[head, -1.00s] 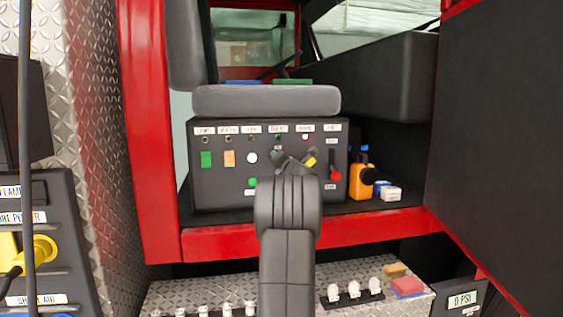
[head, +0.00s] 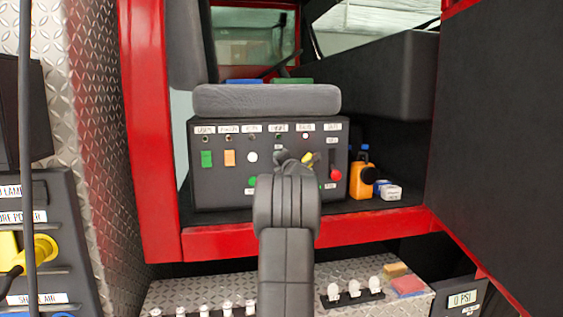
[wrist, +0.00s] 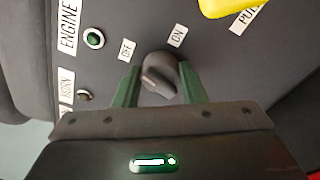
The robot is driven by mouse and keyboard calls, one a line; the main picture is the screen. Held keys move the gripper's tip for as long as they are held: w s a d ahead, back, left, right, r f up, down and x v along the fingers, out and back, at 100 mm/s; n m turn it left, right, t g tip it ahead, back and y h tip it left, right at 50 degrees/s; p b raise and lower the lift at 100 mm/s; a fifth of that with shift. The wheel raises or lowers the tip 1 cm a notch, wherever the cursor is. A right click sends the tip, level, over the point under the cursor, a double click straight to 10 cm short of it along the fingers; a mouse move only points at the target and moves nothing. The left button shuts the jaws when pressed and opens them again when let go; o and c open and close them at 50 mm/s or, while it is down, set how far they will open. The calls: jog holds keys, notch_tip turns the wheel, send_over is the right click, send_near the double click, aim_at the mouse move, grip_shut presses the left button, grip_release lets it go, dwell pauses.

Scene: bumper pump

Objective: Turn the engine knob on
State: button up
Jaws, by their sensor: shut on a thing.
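The engine knob (wrist: 158,74) is a dark round knob with a raised grip, on the dark control panel (head: 220,190). In the wrist view my gripper (wrist: 160,84) has its green fingers on either side of the knob, shut on it. An OFF label (wrist: 127,50) and an ON label (wrist: 177,36) lie beside the knob. The ENGINE label (wrist: 68,27) is to the left, with a round lamp (wrist: 93,39) showing white and green by it. In the head view my gripper and wrist hide most of the knob. I cannot tell its exact setting.
A yellow lever (head: 307,157) and a red-knobbed lever (head: 335,175) sit right of the knob. Green (head: 206,158) and orange (head: 229,157) switches are on the left. An orange bottle (head: 361,180) stands beside the panel. A grey seat (head: 267,101) overhangs it.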

jog(key=m, duration=0.7)
jog(key=shift+f+m+t+h, duration=0.3)
jog(key=shift+m, duration=0.1)
jog(key=m+p, duration=0.1)
jog(key=m, duration=0.3)
jog(key=shift+f+m, duration=0.1)
jog(key=shift+m, duration=0.3)
jog(key=shift+a+f+m+h, duration=0.1)
jog(key=shift+m+h, duration=0.3)
jog(key=shift+m, duration=1.2)
jog(key=o, duration=1)
jog(key=shift+t, duration=0.3)
jog(key=b+v, duration=0.4)
jog(key=v, duration=1)
